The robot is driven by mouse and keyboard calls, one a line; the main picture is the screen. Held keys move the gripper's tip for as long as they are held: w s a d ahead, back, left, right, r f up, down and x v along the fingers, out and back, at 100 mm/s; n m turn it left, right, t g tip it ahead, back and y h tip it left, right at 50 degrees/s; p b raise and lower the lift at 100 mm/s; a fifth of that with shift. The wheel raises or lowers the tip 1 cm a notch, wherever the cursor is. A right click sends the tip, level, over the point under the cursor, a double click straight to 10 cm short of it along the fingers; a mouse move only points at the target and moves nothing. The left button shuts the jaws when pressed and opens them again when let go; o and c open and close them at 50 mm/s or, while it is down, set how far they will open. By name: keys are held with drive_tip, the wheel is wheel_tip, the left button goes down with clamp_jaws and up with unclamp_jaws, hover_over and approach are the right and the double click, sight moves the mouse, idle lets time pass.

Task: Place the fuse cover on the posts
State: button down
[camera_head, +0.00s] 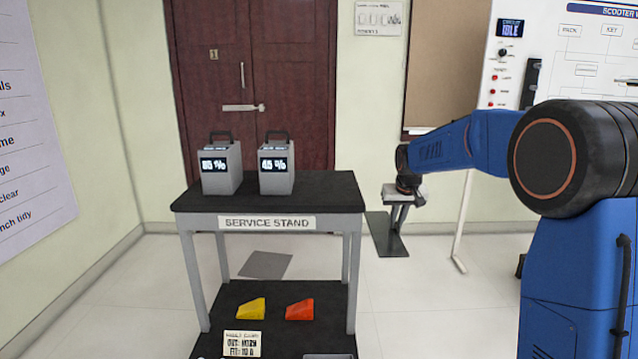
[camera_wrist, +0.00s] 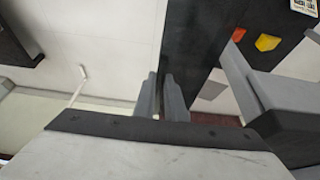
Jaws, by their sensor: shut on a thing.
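My gripper (camera_head: 403,195) is right of the service stand, near the level of its top, pointing down. In the wrist view its two grey fingers (camera_wrist: 161,95) are close together with a narrow gap. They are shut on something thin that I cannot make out. I cannot clearly identify the fuse cover or the posts in either view.
The service stand (camera_head: 340,190) bears two grey battery boxes (camera_head: 221,168) (camera_head: 277,168) with handles and lit displays. A yellow wedge (camera_head: 250,309) and an orange-red wedge (camera_head: 300,310) lie on its lower shelf. A scooter wall board (camera_head: 575,60) stands behind my arm.

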wheel_tip(320, 180, down, 25)
drive_tip(key=d, duration=0.2)
drive_tip(key=s+d+f, duration=0.1)
drive_tip(key=s+f, duration=0.4)
drive_tip(key=f, duration=0.5)
drive_tip(key=s+d+f, duration=0.1)
drive_tip(key=s+f, duration=0.4)
drive_tip(key=f, duration=0.6)
drive_tip(key=shift+s, duration=0.4)
